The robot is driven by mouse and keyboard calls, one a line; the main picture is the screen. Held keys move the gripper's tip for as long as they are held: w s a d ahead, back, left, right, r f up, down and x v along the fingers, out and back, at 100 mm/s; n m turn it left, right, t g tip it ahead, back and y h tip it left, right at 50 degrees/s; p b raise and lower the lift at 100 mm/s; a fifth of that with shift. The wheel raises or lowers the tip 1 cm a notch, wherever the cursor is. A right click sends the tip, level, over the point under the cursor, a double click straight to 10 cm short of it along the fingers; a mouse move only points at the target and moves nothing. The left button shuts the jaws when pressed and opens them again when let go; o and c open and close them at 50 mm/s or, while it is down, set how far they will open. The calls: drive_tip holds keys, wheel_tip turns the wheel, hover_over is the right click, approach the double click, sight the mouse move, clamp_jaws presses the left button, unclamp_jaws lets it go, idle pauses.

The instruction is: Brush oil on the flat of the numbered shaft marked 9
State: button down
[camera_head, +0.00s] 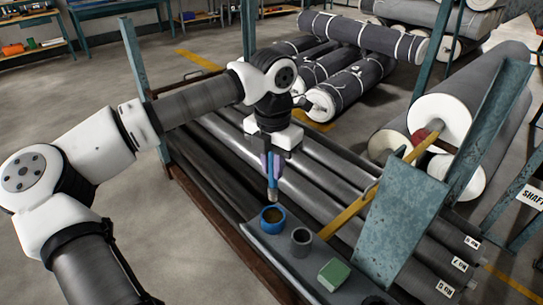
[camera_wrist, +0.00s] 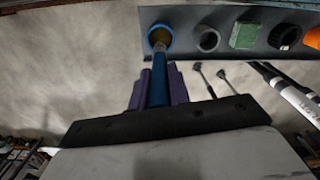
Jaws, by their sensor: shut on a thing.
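My gripper (camera_head: 270,165) is shut on a blue-handled brush (camera_head: 272,182), which points down with its bristle end just above or at the mouth of a blue pot (camera_head: 271,218). In the wrist view, the brush (camera_wrist: 158,82) stands between my purple fingers (camera_wrist: 158,90), and its far end overlaps the blue pot (camera_wrist: 152,34), which has a brownish inside. Long dark shafts lie side by side on a rack, with white number tags at their right ends (camera_head: 472,242), (camera_head: 459,264), (camera_head: 445,289). The tags are small and turned, so I cannot surely tell which reads 9.
A grey shelf (camera_head: 262,240) carries the pot, a grey cup (camera_head: 301,241) and a green block (camera_head: 334,273); an orange item (camera_wrist: 282,37) also shows in the wrist view. A yellow bar (camera_head: 350,210) and teal upright (camera_head: 400,220) stand to the right. Large rolls (camera_head: 440,110) lie behind.

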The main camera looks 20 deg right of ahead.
sight(273, 187)
drive_tip(key=shift+s+f+b, duration=0.15)
drive_tip(key=shift+f+b, duration=0.15)
drive_tip(key=shift+f, duration=0.25)
drive_tip(key=shift+f+b, duration=1.35)
drive_tip(key=shift+f, duration=1.05)
drive_tip(key=shift+f+b, duration=0.55)
drive_tip(key=shift+b, duration=0.15)
drive_tip(key=shift+r, duration=0.1)
idle(0.3)
drive_tip(key=shift+r+p, duration=1.95)
drive_tip(key=shift+r, duration=1.5)
